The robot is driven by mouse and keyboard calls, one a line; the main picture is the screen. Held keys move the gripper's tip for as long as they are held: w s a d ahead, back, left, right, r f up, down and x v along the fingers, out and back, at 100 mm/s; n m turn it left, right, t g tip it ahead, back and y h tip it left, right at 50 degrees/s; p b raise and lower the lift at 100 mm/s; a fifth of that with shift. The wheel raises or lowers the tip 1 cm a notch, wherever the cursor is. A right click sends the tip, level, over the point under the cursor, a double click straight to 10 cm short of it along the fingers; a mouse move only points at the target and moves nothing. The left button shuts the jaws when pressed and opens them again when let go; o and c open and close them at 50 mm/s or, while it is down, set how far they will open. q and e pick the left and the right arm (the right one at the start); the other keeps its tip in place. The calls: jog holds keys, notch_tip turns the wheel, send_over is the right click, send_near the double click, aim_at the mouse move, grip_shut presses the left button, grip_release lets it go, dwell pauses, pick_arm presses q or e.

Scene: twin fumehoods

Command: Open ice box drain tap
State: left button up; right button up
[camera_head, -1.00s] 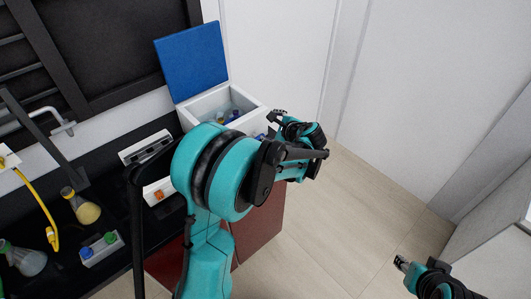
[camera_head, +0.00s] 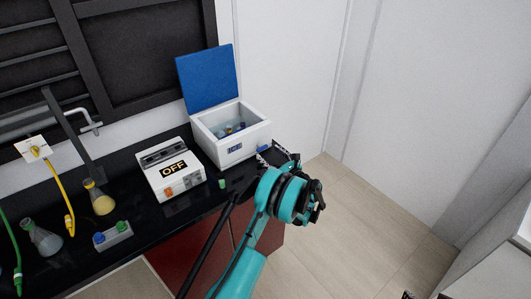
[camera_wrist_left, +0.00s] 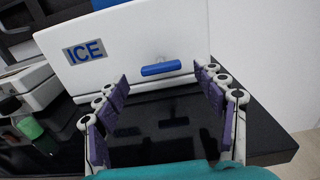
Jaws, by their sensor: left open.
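The white ice box (camera_head: 247,143) stands on the black bench with its blue lid (camera_head: 208,78) raised and several small items inside. The blue drain tap (camera_wrist_left: 161,68) is on the front face, right of the ICE label (camera_wrist_left: 85,52). In the left wrist view its bar lies about level; the tap also shows small in the head view (camera_head: 262,149). My left gripper (camera_wrist_left: 163,82) is open in front of the tap, its purple-padded fingers to either side and apart from it. Only a sliver of my right gripper (camera_head: 407,295) shows at the bottom edge.
Flasks (camera_head: 101,202) and a block with knobs (camera_head: 113,237) are farther left. The bench ends just right of the box, with open floor (camera_head: 350,225) beyond.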

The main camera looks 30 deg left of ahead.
aim_at(261, 147)
pick_arm(q)
jog(key=shift+x, duration=1.5)
jog(key=shift+d, duration=0.1)
jog(key=c, duration=1.2)
jog(key=shift+o, duration=0.2)
